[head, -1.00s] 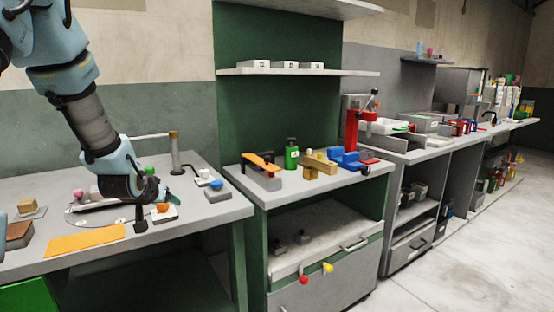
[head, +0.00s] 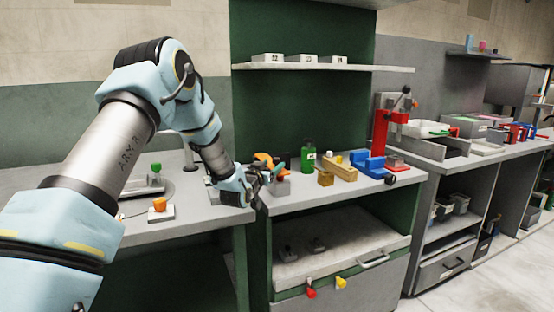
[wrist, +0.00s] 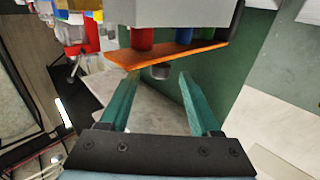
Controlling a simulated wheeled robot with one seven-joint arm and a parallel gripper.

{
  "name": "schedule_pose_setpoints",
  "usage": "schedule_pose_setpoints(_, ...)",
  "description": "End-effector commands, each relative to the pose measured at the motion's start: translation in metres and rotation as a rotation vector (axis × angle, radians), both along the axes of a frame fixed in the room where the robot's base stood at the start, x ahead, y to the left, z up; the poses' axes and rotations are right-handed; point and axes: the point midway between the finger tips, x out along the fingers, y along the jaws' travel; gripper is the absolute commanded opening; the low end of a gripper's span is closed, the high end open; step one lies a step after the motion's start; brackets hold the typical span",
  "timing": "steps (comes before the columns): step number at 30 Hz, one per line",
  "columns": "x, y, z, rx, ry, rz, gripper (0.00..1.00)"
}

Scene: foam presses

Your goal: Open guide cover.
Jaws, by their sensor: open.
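An orange plate (head: 264,157), which I take to be the guide cover, sits on a grey block (head: 283,186) at the left of the green-backed bench. In the wrist view the orange plate (wrist: 165,55) spans below the light grey block (wrist: 180,12), with a red and a blue cylinder between them.
A green bottle (head: 308,157), a wooden piece (head: 340,170), a blue fixture (head: 369,165) and a red press (head: 381,133) stand to the right. A shelf (head: 325,67) hangs above. Red and yellow knobs (head: 311,293) stick out in front below.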

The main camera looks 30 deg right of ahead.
Motion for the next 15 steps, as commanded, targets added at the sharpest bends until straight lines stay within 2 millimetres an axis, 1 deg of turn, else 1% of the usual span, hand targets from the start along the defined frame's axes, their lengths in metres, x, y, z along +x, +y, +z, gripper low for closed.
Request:
schedule_pose_setpoints(1, 0.006, -0.008, 0.002, 0.0, 0.0, 0.0, 0.64)
schedule_pose_setpoints(6, 0.021, -0.026, 0.001, 0.0, 0.0, 0.001, 0.64)
schedule_pose_setpoints(10, 0.026, -0.034, 0.0, 0.002, 0.001, 0.0, 0.64)
schedule_pose_setpoints(15, 0.029, -0.036, 0.0, 0.001, 0.001, 0.0, 0.64)
